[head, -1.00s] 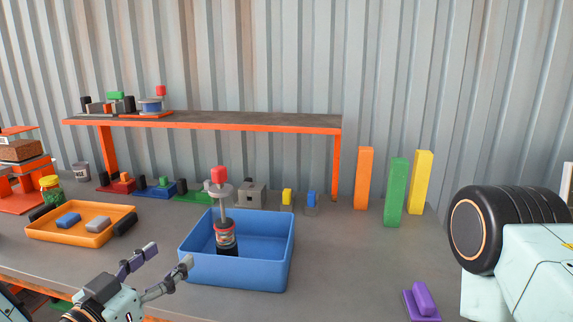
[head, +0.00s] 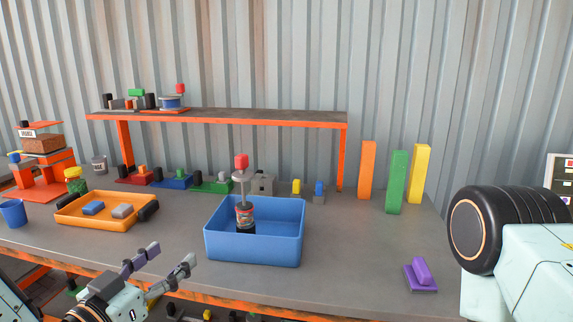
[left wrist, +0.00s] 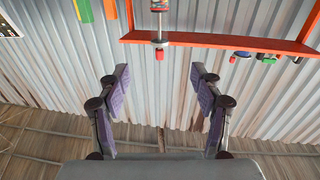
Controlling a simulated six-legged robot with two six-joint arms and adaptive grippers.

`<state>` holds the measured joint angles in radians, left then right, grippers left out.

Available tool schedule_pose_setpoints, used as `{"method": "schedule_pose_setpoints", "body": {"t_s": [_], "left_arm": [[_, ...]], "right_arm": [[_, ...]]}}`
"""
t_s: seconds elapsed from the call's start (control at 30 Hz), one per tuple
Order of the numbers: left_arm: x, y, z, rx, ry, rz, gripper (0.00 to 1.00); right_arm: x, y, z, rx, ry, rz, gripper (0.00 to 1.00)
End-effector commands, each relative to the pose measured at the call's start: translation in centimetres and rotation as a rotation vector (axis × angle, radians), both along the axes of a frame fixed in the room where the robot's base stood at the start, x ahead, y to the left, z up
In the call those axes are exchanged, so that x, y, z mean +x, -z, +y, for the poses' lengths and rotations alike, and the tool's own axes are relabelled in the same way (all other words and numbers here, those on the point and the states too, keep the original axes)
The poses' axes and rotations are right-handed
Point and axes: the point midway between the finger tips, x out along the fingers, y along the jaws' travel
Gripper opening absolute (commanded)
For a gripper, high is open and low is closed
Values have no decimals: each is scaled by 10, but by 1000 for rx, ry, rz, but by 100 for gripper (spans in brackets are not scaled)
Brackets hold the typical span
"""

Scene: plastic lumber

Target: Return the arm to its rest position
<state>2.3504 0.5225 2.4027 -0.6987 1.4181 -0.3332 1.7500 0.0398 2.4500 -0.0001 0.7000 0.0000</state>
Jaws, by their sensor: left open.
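My left gripper (head: 166,263) is low in the head view, in front of the table's near edge, with its purple-padded fingers apart and nothing between them. In the left wrist view the same open fingers (left wrist: 160,90) frame only corrugated wall. My right gripper is not in view; part of my right arm fills the lower right of the head view.
A blue bin (head: 255,245) holds a red-topped post assembly (head: 243,190). An orange tray (head: 103,221) with blocks and a blue cup (head: 13,213) stand left. An orange-edged shelf (head: 230,120) is behind. A purple piece (head: 421,275) lies right. Mid-right table is clear.

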Motion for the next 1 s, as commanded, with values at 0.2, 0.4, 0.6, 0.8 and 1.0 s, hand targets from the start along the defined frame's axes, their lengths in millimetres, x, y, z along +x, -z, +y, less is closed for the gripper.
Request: {"method": "schedule_pose_setpoints", "body": {"t_s": [0.2,0.4,0.6,0.8,1.0], "left_arm": [[-2,49,7,-40,-57,256,66],[-29,119,11,-40,-122,548,66],[-99,209,16,-1,-218,931,66],[-207,284,24,98,-321,1312,66],[-290,320,24,230,-315,1508,66]], "right_arm": [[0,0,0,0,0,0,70],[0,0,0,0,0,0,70],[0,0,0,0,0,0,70],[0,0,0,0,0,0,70],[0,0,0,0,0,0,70]]}}
